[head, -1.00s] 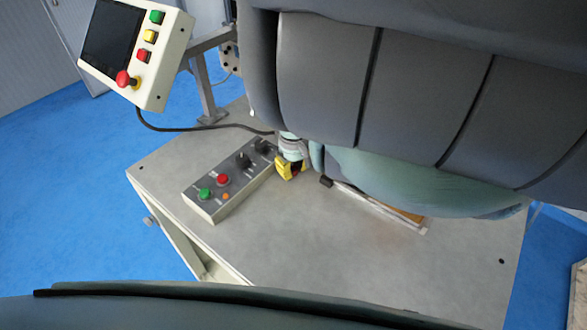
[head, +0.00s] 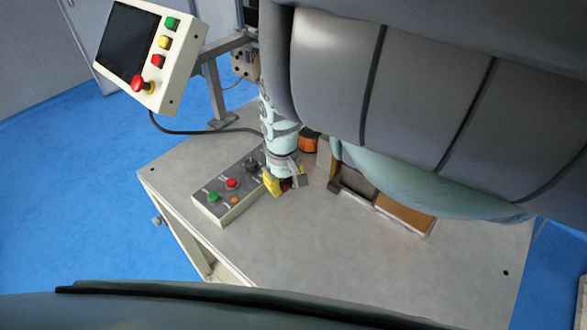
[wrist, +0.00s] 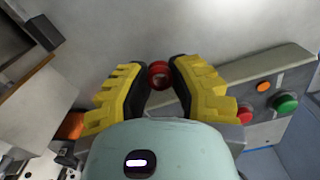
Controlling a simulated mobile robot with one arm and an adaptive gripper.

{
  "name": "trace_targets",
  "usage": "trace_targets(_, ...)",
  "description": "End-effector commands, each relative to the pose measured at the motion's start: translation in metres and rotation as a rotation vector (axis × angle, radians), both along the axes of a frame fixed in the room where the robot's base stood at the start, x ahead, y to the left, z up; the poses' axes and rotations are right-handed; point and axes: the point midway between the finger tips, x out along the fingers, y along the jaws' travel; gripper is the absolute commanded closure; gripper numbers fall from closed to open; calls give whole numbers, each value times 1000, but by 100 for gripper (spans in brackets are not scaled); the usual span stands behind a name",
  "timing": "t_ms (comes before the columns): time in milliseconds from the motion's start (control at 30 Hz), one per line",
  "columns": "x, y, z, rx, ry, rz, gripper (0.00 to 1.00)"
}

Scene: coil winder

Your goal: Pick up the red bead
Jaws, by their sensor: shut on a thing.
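The red bead (wrist: 159,75) is a small red ring-like piece with a dark, rounded middle. It sits between the black pads of my yellow-fingered gripper (wrist: 158,80) in the wrist view, near the fingertips. The gripper is shut on it. In the head view my gripper (head: 282,186) is over the grey table top, just right of the control box, with a bit of the red bead (head: 287,185) showing between the fingers. I cannot tell how high the bead is above the table.
The control box (head: 228,194), with red and green buttons, stands close left of my gripper. A tray (head: 400,219) with a brown part lies to the right, partly behind my arm. An orange coil (head: 308,143) stands behind. The front table top (head: 350,260) is clear.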

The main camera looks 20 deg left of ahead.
Motion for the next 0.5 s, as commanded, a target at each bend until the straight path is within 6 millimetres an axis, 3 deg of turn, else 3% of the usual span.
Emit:
trace_targets(167,-31,8,11,5,7,2,88)
trace_targets(500,-65,15,9,0,3,1,88)
